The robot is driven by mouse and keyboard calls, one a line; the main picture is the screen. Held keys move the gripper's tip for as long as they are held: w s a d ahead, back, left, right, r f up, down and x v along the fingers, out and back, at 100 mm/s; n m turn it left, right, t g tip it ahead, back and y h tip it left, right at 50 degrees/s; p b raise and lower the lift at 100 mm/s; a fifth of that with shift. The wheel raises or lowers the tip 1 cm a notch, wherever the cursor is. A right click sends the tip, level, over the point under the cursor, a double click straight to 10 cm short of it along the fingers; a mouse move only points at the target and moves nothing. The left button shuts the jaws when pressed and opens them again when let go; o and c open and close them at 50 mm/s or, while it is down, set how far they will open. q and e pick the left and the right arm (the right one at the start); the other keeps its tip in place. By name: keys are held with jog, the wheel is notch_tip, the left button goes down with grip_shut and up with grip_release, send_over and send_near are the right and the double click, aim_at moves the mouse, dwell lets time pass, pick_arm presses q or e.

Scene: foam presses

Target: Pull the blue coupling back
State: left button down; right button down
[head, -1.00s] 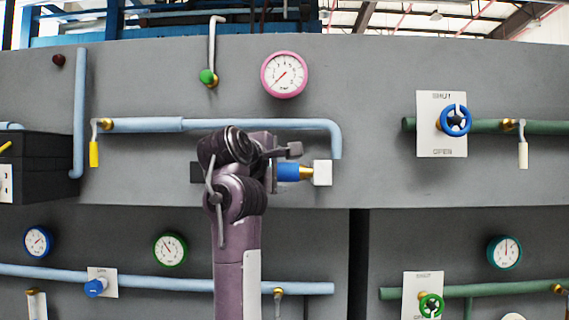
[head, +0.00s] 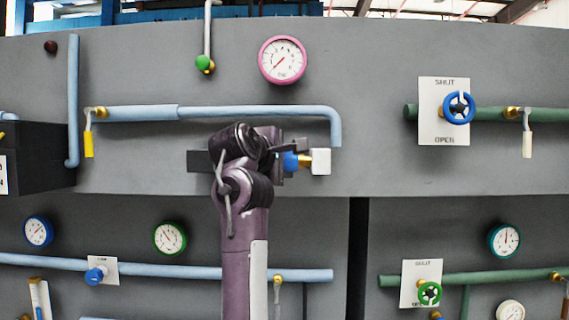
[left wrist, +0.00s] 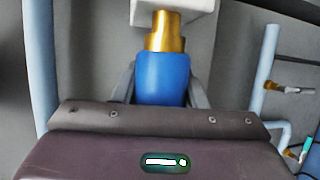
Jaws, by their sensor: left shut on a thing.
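The blue coupling (head: 290,161) sits on a brass nipple (head: 304,161) that enters a white block (head: 320,161) on the grey panel. My left gripper (head: 287,160) reaches it from the left and is shut on it. In the left wrist view the blue coupling (left wrist: 162,79) lies between the two grey fingers (left wrist: 160,90), with the brass nipple (left wrist: 165,32) and white block (left wrist: 175,10) beyond it. In the head view the gripper and arm hide much of the coupling. My right gripper is not in view.
A light blue pipe (head: 250,112) runs above the gripper and bends down at the white block. A pink-rimmed gauge (head: 283,60) is above. A blue handwheel (head: 459,107) on a white plate is to the right.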

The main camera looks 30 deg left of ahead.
pick_arm(q)
jog(key=s+a, duration=0.1)
jog(key=a+b, duration=0.1)
jog(key=a, duration=0.1)
jog(key=shift+s, duration=0.4)
jog(key=shift+s+a, duration=0.2)
jog(key=shift+a, duration=0.15)
jog(key=c, duration=1.3)
grip_release()
jog(key=shift+d, duration=0.1)
jog(key=shift+c, duration=0.2)
jog(key=o, duration=0.4)
jog(key=shift+s+a, duration=0.2)
jog(key=shift+a, duration=0.05)
jog(key=shift+o, duration=0.2)
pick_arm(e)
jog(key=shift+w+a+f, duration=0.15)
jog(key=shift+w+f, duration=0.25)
pick_arm(q)
jog(key=b+v, duration=0.4)
jog(key=v, duration=0.3)
jog(key=shift+s, duration=0.4)
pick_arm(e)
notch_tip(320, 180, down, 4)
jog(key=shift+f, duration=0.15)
